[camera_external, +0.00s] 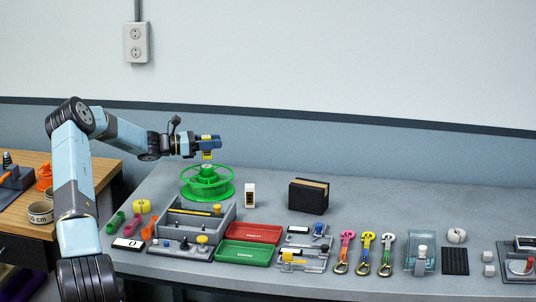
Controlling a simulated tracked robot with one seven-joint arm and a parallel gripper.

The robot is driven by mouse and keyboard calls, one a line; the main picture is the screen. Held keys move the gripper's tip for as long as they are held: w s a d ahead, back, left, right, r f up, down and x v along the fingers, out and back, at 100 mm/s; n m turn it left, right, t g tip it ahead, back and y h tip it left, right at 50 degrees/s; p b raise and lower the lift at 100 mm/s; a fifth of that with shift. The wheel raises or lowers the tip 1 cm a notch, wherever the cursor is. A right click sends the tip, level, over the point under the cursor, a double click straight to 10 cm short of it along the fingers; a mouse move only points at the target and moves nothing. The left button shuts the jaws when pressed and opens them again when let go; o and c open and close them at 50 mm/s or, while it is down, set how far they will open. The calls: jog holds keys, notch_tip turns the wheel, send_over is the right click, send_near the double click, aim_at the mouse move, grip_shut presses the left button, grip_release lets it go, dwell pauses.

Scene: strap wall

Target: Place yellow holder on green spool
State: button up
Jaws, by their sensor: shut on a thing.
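The green spool (208,187) stands on the grey table, left of the middle, with its round flanges level. My gripper (208,147) is above the spool, reaching in from the left. It is shut on a small yellow thing that looks like the yellow holder (207,155). The holder hangs just over the spool's hub and appears slightly apart from it, though the small view makes contact hard to tell. The fingers partly hide the holder's upper part.
A grey organizer tray (176,226) stands in front of the spool, with a red tray (254,233) and a green tray (248,253) to its right. The table's back right is clear.

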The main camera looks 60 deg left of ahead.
jog(key=shift+s+f, duration=0.1)
jog(key=shift+f, duration=1.3)
jog(key=o, duration=1.1)
jog(key=v, duration=1.2)
